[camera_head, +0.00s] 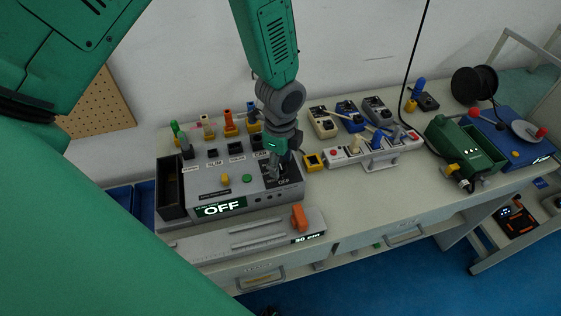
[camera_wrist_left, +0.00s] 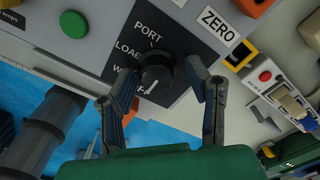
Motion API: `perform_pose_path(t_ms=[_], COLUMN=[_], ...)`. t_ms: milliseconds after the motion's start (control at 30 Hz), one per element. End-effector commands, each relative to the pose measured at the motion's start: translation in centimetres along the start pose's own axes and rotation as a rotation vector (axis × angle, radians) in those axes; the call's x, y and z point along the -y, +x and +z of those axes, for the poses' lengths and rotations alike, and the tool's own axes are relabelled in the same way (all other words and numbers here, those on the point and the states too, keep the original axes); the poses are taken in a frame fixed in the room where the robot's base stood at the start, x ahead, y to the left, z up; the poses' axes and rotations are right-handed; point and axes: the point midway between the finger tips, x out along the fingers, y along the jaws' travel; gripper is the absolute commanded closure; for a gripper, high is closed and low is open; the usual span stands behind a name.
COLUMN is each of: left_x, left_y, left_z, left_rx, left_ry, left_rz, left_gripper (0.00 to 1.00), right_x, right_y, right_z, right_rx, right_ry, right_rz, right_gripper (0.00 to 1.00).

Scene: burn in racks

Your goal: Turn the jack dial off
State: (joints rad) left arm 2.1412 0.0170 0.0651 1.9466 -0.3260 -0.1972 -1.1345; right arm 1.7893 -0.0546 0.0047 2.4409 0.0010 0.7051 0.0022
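The dial (camera_wrist_left: 157,72) is a round black knob on a black label plate, in the left wrist view. Labels PORT, LOAD and one starting with W run around it, and another by its lower edge is partly hidden. A white mark shows on the knob's lower side. My left gripper (camera_head: 275,168) is over the right end of the grey device (camera_head: 248,198) in the head view. In the wrist view its fingers (camera_wrist_left: 165,75) are apart, one each side of the knob. The left finger is nearer; contact is unclear. The right gripper is out of view.
A green-lit display (camera_head: 220,208) on the device reads OFF. A long grey slide with an orange block (camera_head: 299,218) lies in front. A white strip with coloured knobs (camera_head: 372,152) and a green machine (camera_head: 465,150) stand to the right. A pegboard (camera_head: 97,106) is at left.

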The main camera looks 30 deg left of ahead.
Motion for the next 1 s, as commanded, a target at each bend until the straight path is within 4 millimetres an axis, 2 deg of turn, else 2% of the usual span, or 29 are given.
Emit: perform_pose_path(t_ms=[300,433,800,1000], left_x=[-0.2,-0.1,0.1,0.1], left_y=[-0.1,-1.1,-8.5,-11.1], left_z=[0.1,0.1,0.0,0.0], left_rx=[0.001,0.0,-0.001,0.0], left_ry=[0.001,0.001,0.0,0.0], left_rz=[0.003,0.002,0.001,0.004], left_gripper=[0.51,0.51,0.51,0.51], right_x=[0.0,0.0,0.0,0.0], right_y=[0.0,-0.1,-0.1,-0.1], right_z=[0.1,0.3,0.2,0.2], right_rx=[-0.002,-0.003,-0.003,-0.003], right_ry=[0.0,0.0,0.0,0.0], right_rz=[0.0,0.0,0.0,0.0], right_gripper=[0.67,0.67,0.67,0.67])
